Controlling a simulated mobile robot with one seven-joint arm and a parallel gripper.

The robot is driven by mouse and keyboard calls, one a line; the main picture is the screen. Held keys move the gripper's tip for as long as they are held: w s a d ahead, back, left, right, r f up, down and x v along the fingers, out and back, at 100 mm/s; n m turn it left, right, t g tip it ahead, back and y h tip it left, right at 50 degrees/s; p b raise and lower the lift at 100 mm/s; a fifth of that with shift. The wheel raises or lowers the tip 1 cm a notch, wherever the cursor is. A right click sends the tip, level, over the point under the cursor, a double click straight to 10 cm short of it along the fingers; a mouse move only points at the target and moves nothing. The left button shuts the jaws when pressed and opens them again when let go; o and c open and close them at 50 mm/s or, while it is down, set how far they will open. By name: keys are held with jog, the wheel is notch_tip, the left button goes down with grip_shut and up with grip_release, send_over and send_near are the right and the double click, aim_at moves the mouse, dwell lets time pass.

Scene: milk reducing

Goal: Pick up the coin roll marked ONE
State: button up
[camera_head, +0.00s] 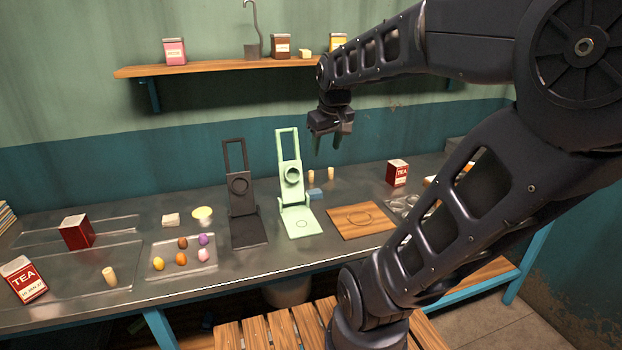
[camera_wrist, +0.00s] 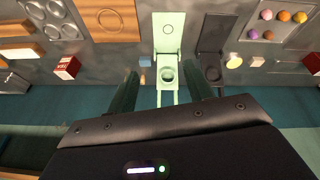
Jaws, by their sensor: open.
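Several small cream cylinders that look like coin rolls stand on the metal counter. Two stand close together behind the green press: one on the left (camera_head: 310,176) and one on the right (camera_head: 331,174). Another cream cylinder (camera_head: 109,275) stands at the front left. Their markings are too small to read, so I cannot tell which says ONE. My gripper (camera_head: 327,146) is open and empty, fingers pointing down, well above the back of the counter near the pair. The wrist view shows its two dark fingers (camera_wrist: 162,82) apart, with the green press beyond them; the rolls are not clear there.
The mint green press (camera_head: 297,215) and a black press (camera_head: 246,228) stand mid-counter. A wooden board (camera_head: 360,222) lies to the right, with a red tea box (camera_head: 397,173) behind it. A tray of coloured eggs (camera_head: 160,268) lies left. A shelf (camera_head: 215,68) hangs above the counter.

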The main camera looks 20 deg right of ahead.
jog(key=w+d+n+g, duration=0.15)
jog(key=w+n, duration=0.25)
jog(key=w, duration=1.1)
jog(key=n+g, duration=0.3)
jog(key=n, duration=0.7)
send_over(311, 171)
jog(key=shift+t, duration=0.25)
notch_tip(311, 171, down, 24)
jog(key=shift+f, duration=0.25)
jog(key=shift+n, duration=0.3)
notch_tip(311, 171, down, 6)
jog(key=shift+d+r, duration=0.1)
jog(key=shift+s+f, duration=0.15)
jog(key=shift+f, duration=2.45)
jog(key=c, duration=1.1)
